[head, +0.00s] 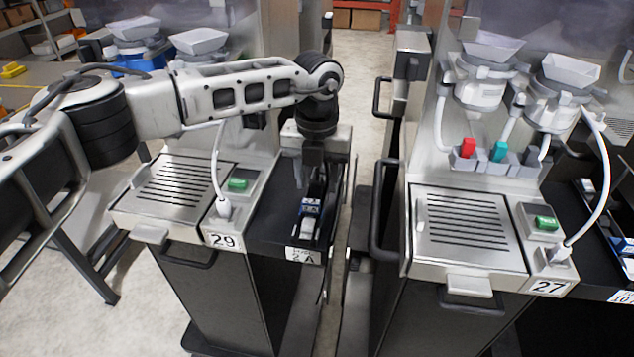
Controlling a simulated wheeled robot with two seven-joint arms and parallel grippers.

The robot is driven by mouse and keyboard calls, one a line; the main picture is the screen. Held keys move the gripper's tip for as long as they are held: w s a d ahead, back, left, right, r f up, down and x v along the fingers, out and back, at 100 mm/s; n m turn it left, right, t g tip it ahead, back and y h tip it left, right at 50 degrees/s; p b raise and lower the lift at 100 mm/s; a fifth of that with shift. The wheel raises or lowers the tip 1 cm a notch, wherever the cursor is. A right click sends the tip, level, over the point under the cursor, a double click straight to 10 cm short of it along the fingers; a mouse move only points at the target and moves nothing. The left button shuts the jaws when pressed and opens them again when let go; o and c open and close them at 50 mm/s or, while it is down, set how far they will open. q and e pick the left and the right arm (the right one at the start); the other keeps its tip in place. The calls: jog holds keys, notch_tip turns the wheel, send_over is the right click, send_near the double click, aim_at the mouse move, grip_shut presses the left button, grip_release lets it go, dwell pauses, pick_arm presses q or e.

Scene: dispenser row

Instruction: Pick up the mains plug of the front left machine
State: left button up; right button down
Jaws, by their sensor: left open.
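The front left machine (172,182) carries the label 29 and has a slatted steel top. Its white mains plug (224,208) stands upright in the panel at the machine's front right corner, below a green switch (238,184). A white cable (217,160) rises from the plug and passes behind my left arm. My left gripper (313,182) points down over the black shelf to the right of the plug, apart from it. It is open, and its fingertips are hard to make out against the dark shelf. My right gripper is not in view.
A blue and white item (309,218) lies in the black shelf (270,226) below my gripper. Machine 27 (468,235) stands to the right, with its own white plug (560,254) and cable. A narrow gap with dark handles separates the machines.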

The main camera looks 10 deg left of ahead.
pick_arm(q)
jog(key=shift+f, duration=0.35)
grip_shut()
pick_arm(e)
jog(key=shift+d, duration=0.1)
pick_arm(q)
jog(key=shift+r, duration=0.1)
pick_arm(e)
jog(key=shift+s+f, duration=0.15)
pick_arm(q)
jog(key=shift+r+b, duration=0.4)
jog(key=shift+r, duration=0.2)
jog(key=s+d+r+b, duration=0.2)
jog(key=s+r+b, duration=0.2)
jog(key=s+r, duration=0.7)
jog(key=s, duration=0.2)
jog(key=shift+s+d+r, duration=0.25)
jog(key=shift+s+r, duration=0.1)
jog(key=shift+s, duration=0.05)
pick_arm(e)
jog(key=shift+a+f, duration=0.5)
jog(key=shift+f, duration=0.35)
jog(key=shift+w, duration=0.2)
